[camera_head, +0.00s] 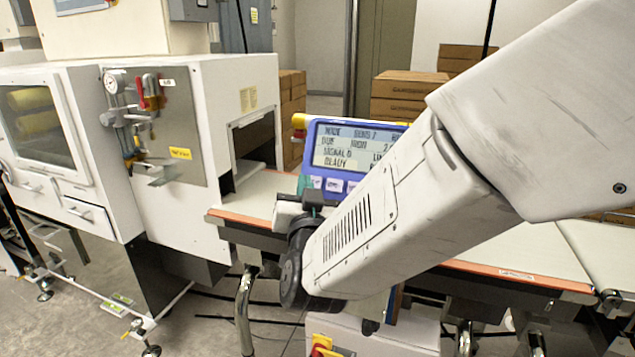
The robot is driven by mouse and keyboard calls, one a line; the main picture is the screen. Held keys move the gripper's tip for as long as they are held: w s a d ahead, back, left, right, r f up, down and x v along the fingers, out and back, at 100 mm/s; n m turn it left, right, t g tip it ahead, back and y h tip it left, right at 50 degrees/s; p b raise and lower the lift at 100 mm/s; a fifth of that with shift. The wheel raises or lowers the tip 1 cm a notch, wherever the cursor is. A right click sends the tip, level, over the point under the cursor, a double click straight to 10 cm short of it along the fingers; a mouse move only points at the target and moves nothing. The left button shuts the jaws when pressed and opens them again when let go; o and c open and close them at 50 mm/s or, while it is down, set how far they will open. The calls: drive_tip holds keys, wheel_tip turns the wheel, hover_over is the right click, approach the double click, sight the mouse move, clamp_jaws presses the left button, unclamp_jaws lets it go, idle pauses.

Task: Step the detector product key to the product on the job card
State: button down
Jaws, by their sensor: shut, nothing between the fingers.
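The detector panel is a blue-framed unit with a pale display (350,148) at the middle of the head view. The display shows several lines of dark text, including "READY", and its right end is cut off by my arm. A few pale keys (334,185) sit in a row below the display, and any further right are hidden behind my arm. My gripper (311,199) is shut and empty, just below and left of the visible keys. I cannot tell whether its tips touch the panel. I cannot make out a job card or which key is the product key.
A white machine (225,110) with gauge and valves stands at left, its tunnel opening facing the belt (262,190). An orange-edged belt section (520,262) runs to the right. Cardboard boxes (405,95) are stacked behind. A white cabinet (400,335) stands below my arm.

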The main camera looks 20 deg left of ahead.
sight(314, 182)
drive_tip(key=shift+s+r, duration=0.35)
drive_tip(key=shift+s, duration=0.25)
drive_tip(key=shift+s+r, duration=0.3)
drive_tip(key=shift+s, duration=0.3)
drive_tip(key=shift+a, duration=0.1)
drive_tip(key=s+r, duration=0.2)
drive_tip(key=s, duration=0.3)
drive_tip(key=shift+s+a+r, duration=0.2)
drive_tip(key=shift+r, duration=0.15)
idle(2.5)
drive_tip(key=shift+w+f, duration=0.25)
drive_tip(key=shift+w, duration=0.3)
drive_tip(key=shift+w+f, duration=0.25)
drive_tip(key=shift+w, duration=0.25)
drive_tip(key=shift+d, duration=0.1)
drive_tip(key=w+f, duration=0.4)
drive_tip(key=w, duration=0.3)
drive_tip(key=shift+w+d, duration=0.3)
drive_tip(key=shift+w, duration=0.1)
idle(1.1)
